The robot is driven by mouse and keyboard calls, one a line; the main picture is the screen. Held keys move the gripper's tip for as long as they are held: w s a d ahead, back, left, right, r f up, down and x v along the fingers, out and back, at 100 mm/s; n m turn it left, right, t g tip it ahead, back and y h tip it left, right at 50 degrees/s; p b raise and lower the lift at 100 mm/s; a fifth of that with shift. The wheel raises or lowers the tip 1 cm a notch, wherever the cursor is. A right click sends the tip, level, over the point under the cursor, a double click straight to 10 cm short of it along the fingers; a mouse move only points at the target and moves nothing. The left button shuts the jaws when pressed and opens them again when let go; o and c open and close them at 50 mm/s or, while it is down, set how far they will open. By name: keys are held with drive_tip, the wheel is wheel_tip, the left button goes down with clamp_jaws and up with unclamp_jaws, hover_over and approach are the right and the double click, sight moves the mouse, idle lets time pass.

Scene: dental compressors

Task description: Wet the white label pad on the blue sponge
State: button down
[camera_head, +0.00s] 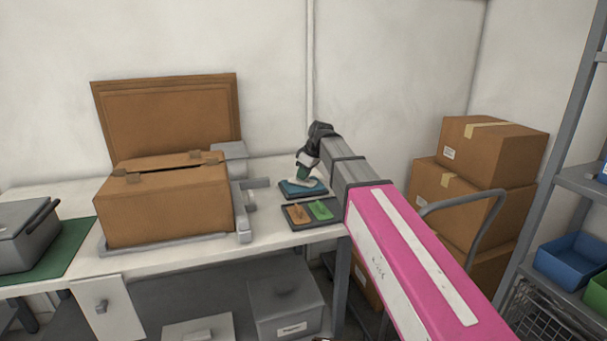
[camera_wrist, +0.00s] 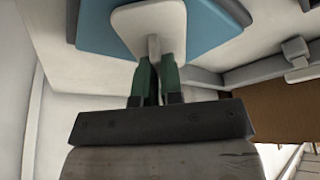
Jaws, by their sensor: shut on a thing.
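The white label pad (camera_head: 313,184) is held at the end of my arm, over the blue sponge (camera_head: 292,191) on the table's right part. In the wrist view the pad (camera_wrist: 126,22) shows as a pale plate with a short grip, and my gripper's green fingers (camera_wrist: 153,75) are shut on that grip. The blue sponge (camera_wrist: 207,32) spreads behind the pad there. Pad and sponge overlap in both views; I cannot tell whether they touch. In the head view my gripper (camera_head: 305,173) is small and partly hidden by my wrist.
A dark tray (camera_head: 285,222) with an orange block (camera_head: 298,214) and a green block (camera_head: 320,209) lies just in front of the sponge. A cardboard box (camera_head: 165,205) sits in a grey frame to the left. Stacked cartons (camera_head: 490,152) stand at right.

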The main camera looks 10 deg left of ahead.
drive_tip(key=shift+f, duration=0.35)
idle(1.1)
drive_tip(key=shift+r, duration=0.1)
drive_tip(key=shift+r, duration=3.45)
